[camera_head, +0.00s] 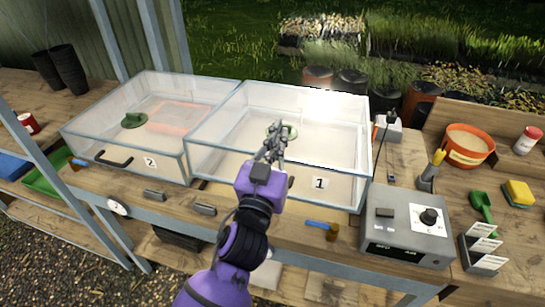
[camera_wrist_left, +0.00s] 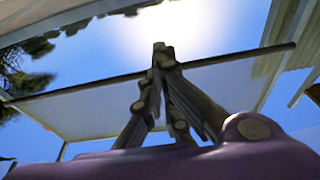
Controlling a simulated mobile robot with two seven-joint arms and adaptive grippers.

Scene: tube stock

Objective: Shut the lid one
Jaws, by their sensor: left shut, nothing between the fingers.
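Box one, marked with a "1" label (camera_head: 320,183), is a clear-walled, pale-framed case on the bench. Its clear lid one (camera_head: 330,112) spans the upper part of the case; the head view does not show clearly how far it is raised. My left gripper (camera_head: 277,127) is shut and empty, pointing upward in front of the clear panel, over a green round part. In the left wrist view the shut fingertips (camera_wrist_left: 160,48) overlap the dark edge of a pale panel (camera_wrist_left: 95,102) against bright sky. Contact cannot be told. My right gripper is not in view.
A similar case (camera_head: 75,132) labelled "2" stands left. A grey control box (camera_head: 408,225) with a knob stands right, near an orange pot (camera_head: 467,147) and a green scoop (camera_head: 483,204). A blue-handled tool (camera_head: 322,226) lies at the front edge.

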